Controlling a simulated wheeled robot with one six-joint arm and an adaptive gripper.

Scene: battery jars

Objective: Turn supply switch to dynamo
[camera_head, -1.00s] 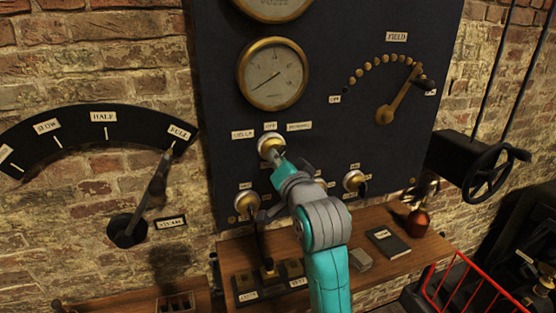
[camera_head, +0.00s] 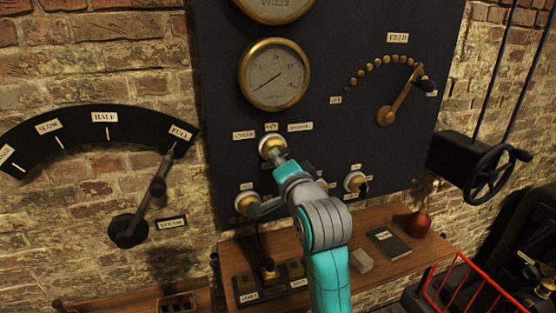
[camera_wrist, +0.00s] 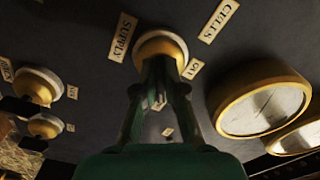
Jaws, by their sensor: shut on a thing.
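The wrist view shows both fingers (camera_wrist: 157,85) closed together at the switch (camera_wrist: 160,46), near the SUPPLY label (camera_wrist: 122,37). The fingers cover the handle, so I cannot tell where it points.
Two similar knobs, left (camera_head: 247,203) and right (camera_head: 355,181), sit lower on the panel, close to my wrist. The field lever (camera_head: 398,97) is up right, the steam lever (camera_head: 150,205) at left.

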